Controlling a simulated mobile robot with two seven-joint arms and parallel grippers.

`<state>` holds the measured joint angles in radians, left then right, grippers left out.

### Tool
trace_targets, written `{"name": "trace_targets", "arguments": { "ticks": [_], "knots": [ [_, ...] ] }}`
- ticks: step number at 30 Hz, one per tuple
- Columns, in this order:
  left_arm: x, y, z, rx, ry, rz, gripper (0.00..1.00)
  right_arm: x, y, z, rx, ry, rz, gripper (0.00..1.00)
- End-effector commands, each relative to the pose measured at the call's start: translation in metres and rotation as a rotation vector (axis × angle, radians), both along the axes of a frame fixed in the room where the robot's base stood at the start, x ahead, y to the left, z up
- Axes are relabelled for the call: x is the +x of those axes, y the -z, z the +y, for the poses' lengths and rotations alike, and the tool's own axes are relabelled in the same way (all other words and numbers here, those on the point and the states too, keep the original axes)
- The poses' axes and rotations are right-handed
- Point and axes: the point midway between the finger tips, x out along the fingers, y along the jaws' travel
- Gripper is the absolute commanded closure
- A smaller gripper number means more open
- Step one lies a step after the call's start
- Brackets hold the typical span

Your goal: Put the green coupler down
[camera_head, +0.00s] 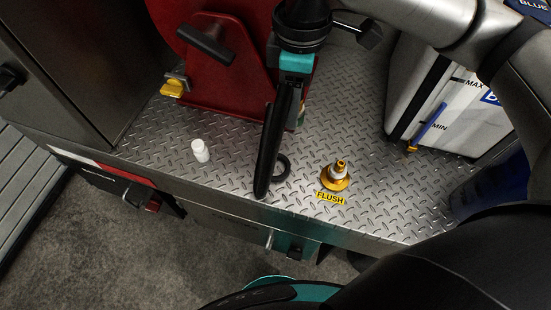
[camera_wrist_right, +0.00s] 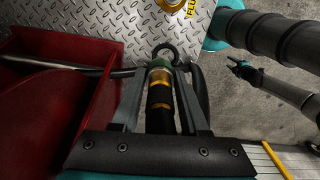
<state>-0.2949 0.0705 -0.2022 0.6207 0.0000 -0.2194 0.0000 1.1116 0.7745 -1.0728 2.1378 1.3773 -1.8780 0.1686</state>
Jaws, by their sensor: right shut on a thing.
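A black hose loop (camera_head: 270,150) hangs in front and hides the rest. A small claw (camera_wrist_right: 236,66) in the right wrist view seems to be my left gripper; its opening is unclear.
A black ring (camera_head: 282,168) is on the deck by the hose. A gold fitting (camera_head: 336,178) with a FLUSH label (camera_head: 330,198) stands to its right. A white bottle (camera_head: 200,150) is left. A red reel (camera_head: 225,75) stands behind; a white tank (camera_head: 420,100) is right.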

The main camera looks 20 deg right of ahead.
Motion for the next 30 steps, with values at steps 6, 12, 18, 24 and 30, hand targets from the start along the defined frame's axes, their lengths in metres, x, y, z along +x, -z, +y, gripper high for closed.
{"name": "trace_targets", "arguments": {
  "ticks": [6,12,18,24,30],
  "knots": [
    [-0.017,-0.020,0.005,0.008,0.003,0.028,0.50,0.001,-0.020,0.011,0.001,-0.454,0.000,1.00],
    [-0.011,-0.036,0.007,0.010,0.003,0.018,0.50,0.001,-0.035,0.020,0.002,-0.866,-0.001,1.00],
    [0.001,-0.049,0.007,0.008,0.002,-0.002,0.50,0.001,-0.047,0.028,0.002,-1.222,0.000,1.00],
    [0.001,-0.055,0.007,0.009,0.001,-0.003,0.50,0.001,-0.052,0.032,0.002,-1.421,0.001,1.00],
    [0.001,-0.051,0.007,0.010,0.000,-0.002,0.50,0.000,-0.031,0.032,0.005,-1.467,0.005,1.00]
  ]
}}
